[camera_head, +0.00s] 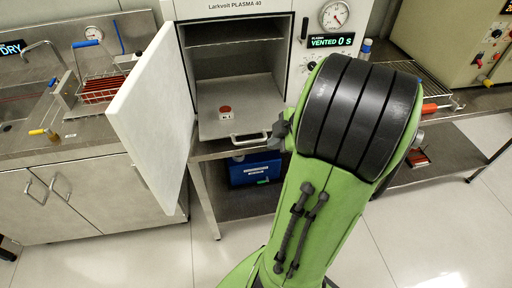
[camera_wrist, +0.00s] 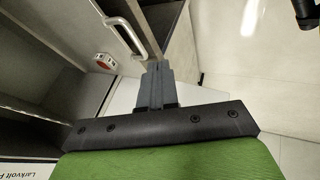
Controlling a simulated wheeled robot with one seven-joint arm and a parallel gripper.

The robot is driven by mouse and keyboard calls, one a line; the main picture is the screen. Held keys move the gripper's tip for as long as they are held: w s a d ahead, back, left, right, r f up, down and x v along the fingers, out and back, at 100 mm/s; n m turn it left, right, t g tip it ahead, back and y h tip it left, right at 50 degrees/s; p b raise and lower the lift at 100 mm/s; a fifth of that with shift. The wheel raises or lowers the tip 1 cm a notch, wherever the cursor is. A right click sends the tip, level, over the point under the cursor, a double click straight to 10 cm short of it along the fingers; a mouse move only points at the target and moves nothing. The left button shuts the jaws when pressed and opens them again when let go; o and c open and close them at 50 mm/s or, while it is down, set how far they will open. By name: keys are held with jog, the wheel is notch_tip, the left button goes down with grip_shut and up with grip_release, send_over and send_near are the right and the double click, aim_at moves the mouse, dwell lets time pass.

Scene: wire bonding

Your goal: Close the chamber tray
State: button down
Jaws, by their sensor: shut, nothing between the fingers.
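The chamber tray (camera_head: 212,124) is a flat grey metal tray that appears pulled forward past the opening of the plasma chamber (camera_head: 235,58). Its bar handle (camera_head: 248,138) is on the front edge; in the wrist view the handle (camera_wrist: 126,36) lies up and left of my fingers. A small white piece with a red top (camera_head: 225,112) sits on the tray, also visible in the wrist view (camera_wrist: 103,61). My gripper (camera_head: 276,132) is just right of the handle, partly hidden by my arm. Its fingers (camera_wrist: 157,68) are shut and empty, apart from the handle.
The chamber door (camera_head: 152,115) stands wide open to the left. A display (camera_head: 331,41) reads "VENTED 0 s". A blue box (camera_head: 252,170) sits on the shelf below. A sink counter (camera_head: 60,140) is at left and a wire rack (camera_head: 430,85) at right.

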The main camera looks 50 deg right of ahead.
jog(key=w+d+f+b, duration=0.1)
jog(key=w+f+b, duration=0.1)
jog(key=w+f, duration=0.6)
jog(key=shift+d, duration=0.4)
jog(key=shift+w, duration=0.1)
